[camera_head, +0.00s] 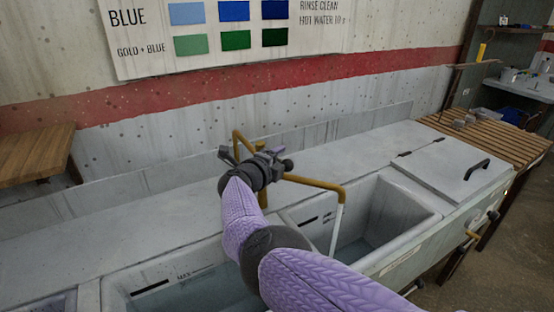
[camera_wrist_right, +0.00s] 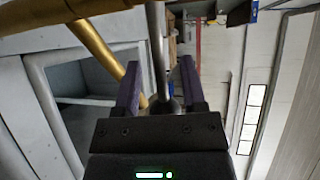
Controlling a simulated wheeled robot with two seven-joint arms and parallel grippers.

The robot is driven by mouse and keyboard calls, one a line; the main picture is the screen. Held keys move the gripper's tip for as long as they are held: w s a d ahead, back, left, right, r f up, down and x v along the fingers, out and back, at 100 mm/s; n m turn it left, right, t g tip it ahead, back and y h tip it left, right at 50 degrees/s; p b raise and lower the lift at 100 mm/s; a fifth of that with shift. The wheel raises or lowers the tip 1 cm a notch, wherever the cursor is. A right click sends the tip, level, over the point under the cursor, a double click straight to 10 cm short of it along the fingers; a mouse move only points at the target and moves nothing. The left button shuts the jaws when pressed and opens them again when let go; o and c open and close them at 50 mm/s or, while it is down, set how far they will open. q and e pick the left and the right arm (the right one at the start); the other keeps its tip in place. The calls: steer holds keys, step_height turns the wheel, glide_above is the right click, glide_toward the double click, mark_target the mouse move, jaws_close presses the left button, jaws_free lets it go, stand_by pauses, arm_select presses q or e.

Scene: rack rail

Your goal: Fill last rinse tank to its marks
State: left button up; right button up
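The last rinse tank (camera_head: 402,208), a pale basin at the right of the trough, holds some bluish water (camera_head: 352,254) low down. Dark marks (camera_head: 309,221) show on its inner left wall. A brass tap (camera_head: 318,183) reaches over it, and a pale stream (camera_head: 337,228) falls from its spout into the tank. My right gripper (camera_head: 272,157) is at the tap. In the right wrist view, its two purple fingers (camera_wrist_right: 160,88) stand apart on either side of a grey lever rod (camera_wrist_right: 157,45), with gaps visible. Its far contact is hidden. My left gripper is out of view.
Another tank (camera_head: 190,290) with water lies at the left, partly behind my right arm. A closed lid (camera_head: 455,165) with a black handle is right of the rinse tank. A slatted wooden bench (camera_head: 490,140) stands beyond. A colour chart (camera_head: 225,30) hangs on the wall.

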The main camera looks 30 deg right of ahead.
steer(key=shift+s+a+r+p, duration=0.1)
steer(key=shift+a+r+p, duration=0.1)
steer(key=shift+p, duration=0.1)
steer(key=p+v, duration=0.7)
steer(key=v, duration=0.2)
steer(key=shift+a, duration=0.2)
steer(key=shift+s, duration=0.1)
